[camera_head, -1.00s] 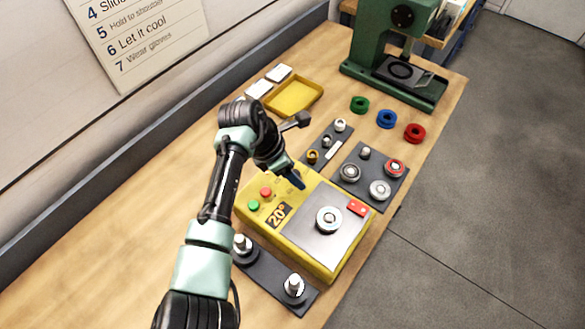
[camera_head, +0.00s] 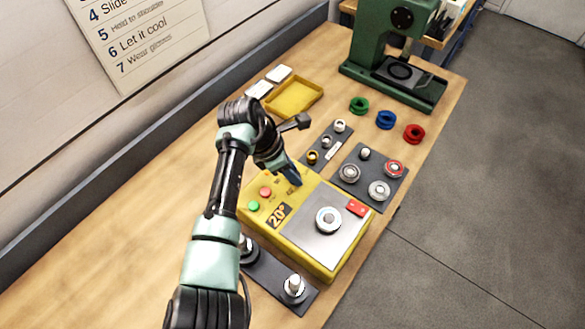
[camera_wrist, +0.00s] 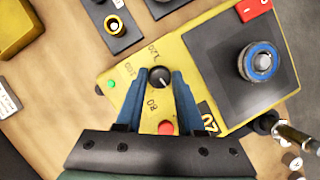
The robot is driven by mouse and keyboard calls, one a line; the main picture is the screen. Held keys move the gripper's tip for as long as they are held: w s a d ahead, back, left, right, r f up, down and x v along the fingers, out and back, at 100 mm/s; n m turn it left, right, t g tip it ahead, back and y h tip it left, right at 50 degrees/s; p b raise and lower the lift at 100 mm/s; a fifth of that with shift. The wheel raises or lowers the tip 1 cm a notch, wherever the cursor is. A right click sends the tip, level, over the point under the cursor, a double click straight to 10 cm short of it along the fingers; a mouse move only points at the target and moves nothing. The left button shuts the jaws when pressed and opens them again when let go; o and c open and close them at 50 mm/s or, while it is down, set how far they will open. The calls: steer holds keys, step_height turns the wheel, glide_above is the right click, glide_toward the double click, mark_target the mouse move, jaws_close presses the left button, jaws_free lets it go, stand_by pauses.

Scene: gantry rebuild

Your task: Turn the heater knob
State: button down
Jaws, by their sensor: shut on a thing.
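The heater (camera_head: 309,213) is a yellow box on the bench with a dark plate, a 20° display, and a green and a red button. Its black round knob (camera_wrist: 159,77) shows in the wrist view, with numbers such as 80, 100 and 120 printed around it. My gripper (camera_wrist: 160,76) is shut on the knob, with one blue finger on each side. In the head view my gripper (camera_head: 292,178) reaches down to the heater's far left part and hides the knob. A metal ring part (camera_head: 328,220) sits on the heater's plate; it looks blue-rimmed in the wrist view (camera_wrist: 259,61).
Dark boards with metal parts lie beyond the heater (camera_head: 350,172) and in front of it (camera_head: 268,275). A yellow tray (camera_head: 294,97), green, blue and red rings (camera_head: 386,119) and a green press (camera_head: 385,50) stand farther back. The left bench is clear.

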steer(key=shift+d+m+g, duration=0.1)
steer(key=shift+m+g, duration=0.2)
steer(key=shift+m, duration=0.4)
steer(key=shift+w+f+m+g+b, duration=0.15)
steer(key=shift+m+g+b, duration=0.2)
steer(key=shift+m, duration=0.55)
steer(key=m+g+b, duration=0.1)
steer(key=m+b, duration=0.2)
steer(key=b, duration=0.1)
steer(key=shift+f+m, duration=0.15)
steer(key=shift+m, duration=0.15)
steer(key=m+g+b, duration=0.1)
steer(key=m+b, duration=0.1)
steer(key=b, duration=0.1)
steer(key=m+b, duration=0.2)
steer(key=b, duration=0.1)
steer(key=shift+w+g+y, duration=0.15)
steer(key=shift+g+y, duration=0.15)
steer(key=shift+g, duration=0.05)
steer(key=m+b, duration=0.1)
steer(key=b, duration=0.2)
steer(key=shift+m+g, duration=0.3)
steer(key=shift+m, duration=0.1)
steer(key=shift+r+y, duration=0.3)
steer(key=c, duration=0.5)
jaws_free()
